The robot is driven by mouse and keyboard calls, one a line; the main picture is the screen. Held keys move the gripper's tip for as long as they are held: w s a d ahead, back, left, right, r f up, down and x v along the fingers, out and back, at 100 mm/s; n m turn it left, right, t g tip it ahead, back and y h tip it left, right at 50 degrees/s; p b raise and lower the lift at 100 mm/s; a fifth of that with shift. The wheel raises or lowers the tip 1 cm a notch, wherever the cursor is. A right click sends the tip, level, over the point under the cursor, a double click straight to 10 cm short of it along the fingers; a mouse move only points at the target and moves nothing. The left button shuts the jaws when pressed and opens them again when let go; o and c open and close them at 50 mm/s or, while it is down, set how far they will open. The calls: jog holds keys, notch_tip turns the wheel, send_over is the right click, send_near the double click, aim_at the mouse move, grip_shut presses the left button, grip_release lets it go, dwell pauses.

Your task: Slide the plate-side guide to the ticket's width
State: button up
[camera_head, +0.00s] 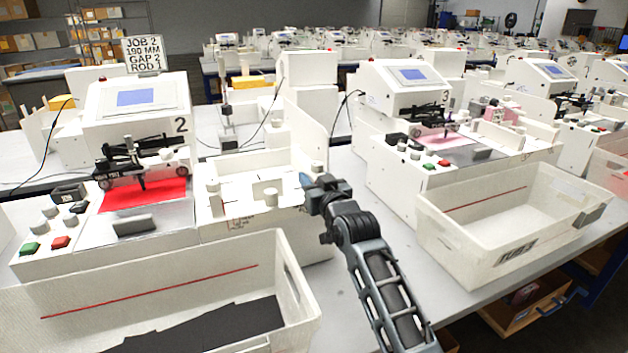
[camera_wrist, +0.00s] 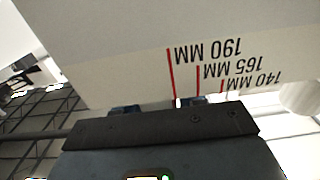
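The ticket (camera_head: 143,53) above machine 2 reads JOB 2, 190 MM, GAP 2, ROD 1. In the wrist view a white face carries red width marks: 190 MM (camera_wrist: 171,73), 165 MM (camera_wrist: 198,80) and 140 MM. My gripper (camera_head: 305,182) is at the right side of machine 2's white feed section (camera_head: 240,207). In the wrist view its two blue fingertips (camera_wrist: 157,105) stand apart, partly hidden behind a dark bar, with nothing seen between them. I cannot tell for sure which white part is the plate-side guide or which mark it stands at.
Machine 2 (camera_head: 137,100) has a red plate (camera_head: 145,195) under its carriage. A white bin (camera_head: 170,285) with dark sheets stands in front. Machine 3 (camera_head: 410,90) and another white bin (camera_head: 510,225) are to the right. Bare table lies between the machines.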

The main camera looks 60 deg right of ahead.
jog(key=b+v, duration=0.1)
jog(key=v, duration=0.7)
dwell(0.7)
